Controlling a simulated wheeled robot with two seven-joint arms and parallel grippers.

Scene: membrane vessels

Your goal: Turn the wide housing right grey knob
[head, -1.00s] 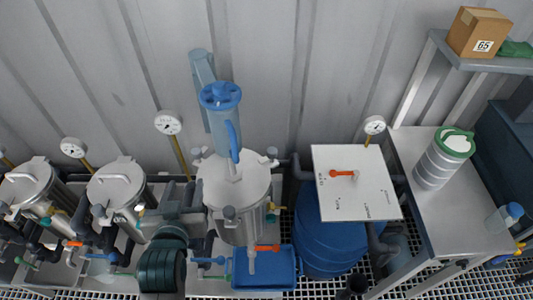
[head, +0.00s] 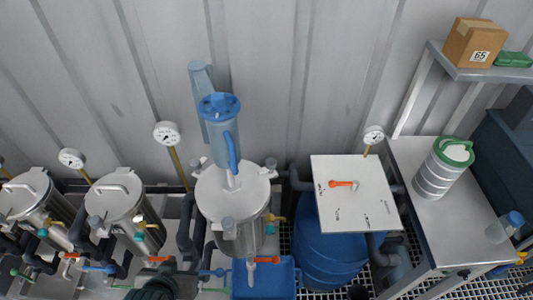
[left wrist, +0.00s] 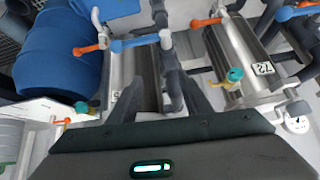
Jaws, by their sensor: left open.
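The wide steel housing (head: 232,200) stands upright in the middle of the head view. Grey knobs sit round its lid. The right grey knob (head: 270,164) is at the lid's right rear edge and nothing touches it. A left knob (head: 196,168) and a front knob (head: 229,225) also show. My left arm enters at the bottom of the head view, left of and below the housing. Its fingers are hard to make out there. In the left wrist view my left gripper (left wrist: 158,82) is open, with nothing clearly between its fingers. My right gripper is not in view.
Narrower steel housings (head: 118,197) are to the left. A blue tray (head: 263,282) lies in front. A blue barrel (head: 330,255) with a white panel (head: 355,205) is to the right. Pipes and coloured valve handles crowd the front.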

